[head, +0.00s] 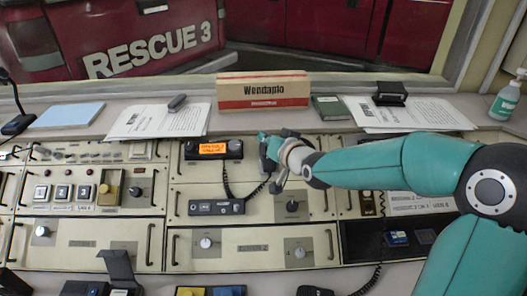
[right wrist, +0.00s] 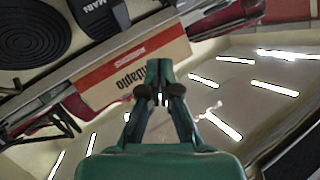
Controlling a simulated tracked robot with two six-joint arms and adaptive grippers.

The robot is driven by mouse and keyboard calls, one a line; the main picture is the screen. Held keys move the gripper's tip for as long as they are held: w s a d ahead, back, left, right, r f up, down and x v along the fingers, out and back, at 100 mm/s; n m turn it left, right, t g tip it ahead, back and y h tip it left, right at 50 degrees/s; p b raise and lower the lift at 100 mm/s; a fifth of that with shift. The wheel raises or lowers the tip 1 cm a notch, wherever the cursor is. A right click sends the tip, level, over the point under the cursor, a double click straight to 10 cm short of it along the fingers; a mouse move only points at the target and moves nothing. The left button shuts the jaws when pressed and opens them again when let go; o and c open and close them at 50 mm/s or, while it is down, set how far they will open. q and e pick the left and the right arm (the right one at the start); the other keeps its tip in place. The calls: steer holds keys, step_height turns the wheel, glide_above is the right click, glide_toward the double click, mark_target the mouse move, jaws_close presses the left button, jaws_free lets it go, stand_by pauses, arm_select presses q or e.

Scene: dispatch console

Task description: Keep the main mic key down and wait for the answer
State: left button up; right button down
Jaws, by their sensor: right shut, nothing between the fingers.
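A dark microphone on a thin stalk with a dark base (head: 17,126) stands on the ledge at the far left. The shut fingers also show in the right wrist view (right wrist: 160,92). My left gripper is out of view.
A cardboard box with a red band (head: 263,91) stands on the ledge behind my right gripper; it also shows in the right wrist view (right wrist: 135,75). Knobs and handles project from the panels.

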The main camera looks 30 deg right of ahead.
mark_target(263, 148)
steer(key=f, duration=0.1)
steer(key=w+f+b, duration=0.1)
steer(key=d+f+b, duration=0.1)
steer(key=shift+w+f, duration=0.15)
steer(key=shift+w, duration=0.15)
steer(key=shift+w+d+f+b, duration=0.2)
steer(key=shift+w+f+b, duration=0.1)
steer(key=shift+f+b, duration=0.15)
steer(key=shift+r, duration=0.1)
stand_by(0.6)
steer(key=shift+w+d+f+b, duration=0.1)
steer(key=shift+w+f+b, duration=0.2)
steer(key=shift+b, duration=0.3)
